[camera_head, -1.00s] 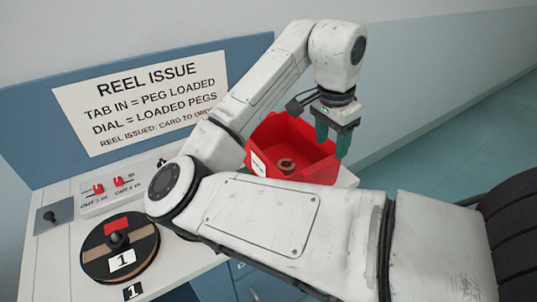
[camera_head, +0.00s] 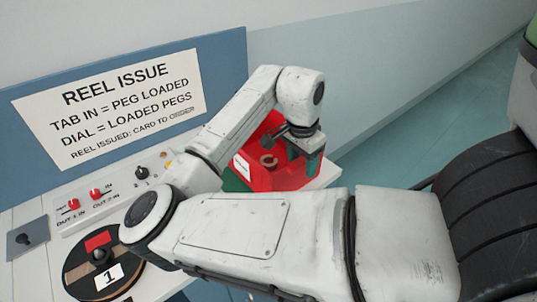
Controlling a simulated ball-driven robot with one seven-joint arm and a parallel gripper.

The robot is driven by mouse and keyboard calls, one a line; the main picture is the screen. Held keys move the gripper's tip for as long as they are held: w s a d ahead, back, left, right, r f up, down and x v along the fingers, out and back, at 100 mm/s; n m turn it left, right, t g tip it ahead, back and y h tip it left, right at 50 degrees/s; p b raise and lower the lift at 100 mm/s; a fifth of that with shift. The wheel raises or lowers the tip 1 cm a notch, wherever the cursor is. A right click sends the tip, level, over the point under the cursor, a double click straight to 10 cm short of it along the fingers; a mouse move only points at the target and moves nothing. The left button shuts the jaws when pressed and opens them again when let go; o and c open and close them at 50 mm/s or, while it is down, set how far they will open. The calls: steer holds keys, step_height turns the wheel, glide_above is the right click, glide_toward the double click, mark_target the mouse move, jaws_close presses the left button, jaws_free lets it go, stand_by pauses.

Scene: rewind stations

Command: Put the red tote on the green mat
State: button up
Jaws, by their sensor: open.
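The red tote (camera_head: 283,181) stands at the right end of the counter, with a white label on its left side and a small brown ring (camera_head: 268,160) inside. A strip of the green mat (camera_head: 233,183) shows at the tote's lower left; my arm hides the rest, so I cannot tell how much of the tote is over it. My gripper (camera_head: 305,168) is open, pointing down at the tote's right side, its teal fingers close to the right wall. Whether they straddle or touch that wall is unclear.
A REEL ISSUE sign (camera_head: 115,105) stands on the blue back panel. A switch panel (camera_head: 115,195) and a round dial marked 1 (camera_head: 102,272) are on the counter at left. Open floor (camera_head: 430,130) lies right of the counter.

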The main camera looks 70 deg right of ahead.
steer(key=shift+f, duration=0.55)
jaws_close()
stand_by(0.4)
